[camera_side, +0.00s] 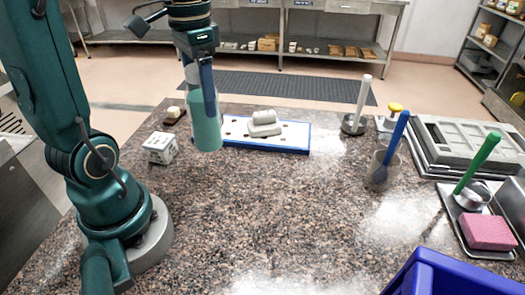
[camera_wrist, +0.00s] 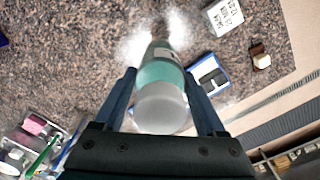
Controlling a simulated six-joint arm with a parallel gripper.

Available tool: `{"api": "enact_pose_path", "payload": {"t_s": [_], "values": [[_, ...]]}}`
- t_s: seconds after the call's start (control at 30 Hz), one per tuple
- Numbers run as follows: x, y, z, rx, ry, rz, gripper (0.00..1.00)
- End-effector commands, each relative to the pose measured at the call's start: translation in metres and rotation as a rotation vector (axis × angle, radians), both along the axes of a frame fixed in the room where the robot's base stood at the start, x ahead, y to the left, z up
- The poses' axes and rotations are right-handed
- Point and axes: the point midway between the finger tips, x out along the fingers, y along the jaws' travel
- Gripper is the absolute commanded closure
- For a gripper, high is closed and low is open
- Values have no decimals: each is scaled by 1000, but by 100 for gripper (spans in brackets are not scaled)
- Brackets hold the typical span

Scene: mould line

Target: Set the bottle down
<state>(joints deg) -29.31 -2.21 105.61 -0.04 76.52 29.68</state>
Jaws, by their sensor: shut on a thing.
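The bottle (camera_side: 207,132) is teal with a paler section. In the side view it hangs roughly upright from my gripper (camera_side: 208,100), at the left end of a blue-rimmed white board. In the wrist view the bottle (camera_wrist: 162,72) lies between the two fingers of my gripper (camera_wrist: 160,80), which are closed on its sides. The lower end appears above the speckled counter (camera_side: 240,220), but I cannot tell the exact gap.
The blue-rimmed board (camera_side: 300,145) bears grey rolls (camera_side: 264,125). A white printed block (camera_side: 160,147) and a small yellow-topped block (camera_side: 174,113) stand left. Right are a cup with a blue-handled tool (camera_side: 382,165), a pink sponge (camera_side: 487,232) and a blue bin (camera_side: 455,275). The counter's front middle is clear.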

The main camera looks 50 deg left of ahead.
Motion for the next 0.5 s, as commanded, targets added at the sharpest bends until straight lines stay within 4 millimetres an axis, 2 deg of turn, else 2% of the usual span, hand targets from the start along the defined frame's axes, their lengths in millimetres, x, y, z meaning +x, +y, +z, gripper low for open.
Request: {"api": "enact_pose_path", "payload": {"t_s": [0.2,0.37,0.5], "values": [[-1,0,-30,-3,5,6,100],[-1,1,-44,-2,3,6,100],[-1,0,-63,-3,5,6,100]]}}
